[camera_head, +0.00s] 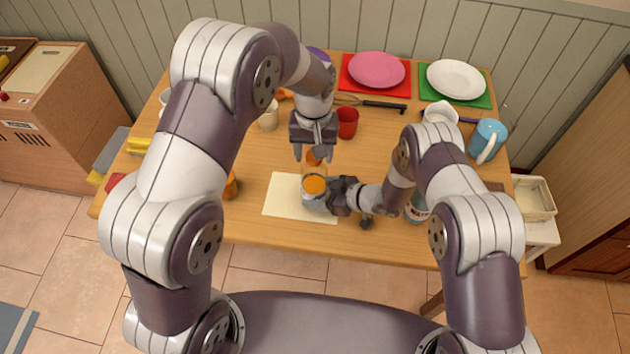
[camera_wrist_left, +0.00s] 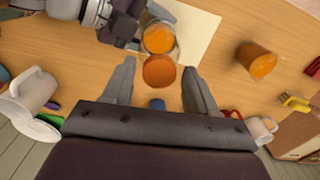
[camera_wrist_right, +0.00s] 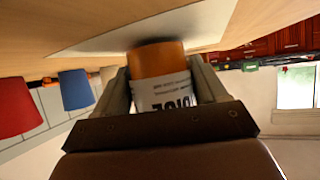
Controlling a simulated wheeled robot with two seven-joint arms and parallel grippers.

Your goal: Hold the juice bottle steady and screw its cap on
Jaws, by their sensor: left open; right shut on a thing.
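The juice bottle (camera_head: 314,172) stands upright on a cream mat (camera_head: 283,198), with clear walls and orange juice inside. My right gripper (camera_head: 325,194) is shut around its labelled body, as the right wrist view shows on the bottle (camera_wrist_right: 157,65). The orange cap (camera_head: 313,157) is at the top of the bottle's neck; it also shows as a disc in the left wrist view (camera_wrist_left: 159,71). I cannot tell how far it is seated on the thread. My left gripper (camera_head: 313,157) points down from above, open, with a finger on each side of the cap, apart from it.
A red cup (camera_head: 348,122) stands close behind the left gripper. A whisk and a black-handled utensil (camera_head: 384,105) lie behind it. Pink (camera_head: 376,70) and white (camera_head: 456,79) plates are at the back. A blue mug (camera_head: 488,140) is right; an orange-filled glass (camera_head: 230,187) is left.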

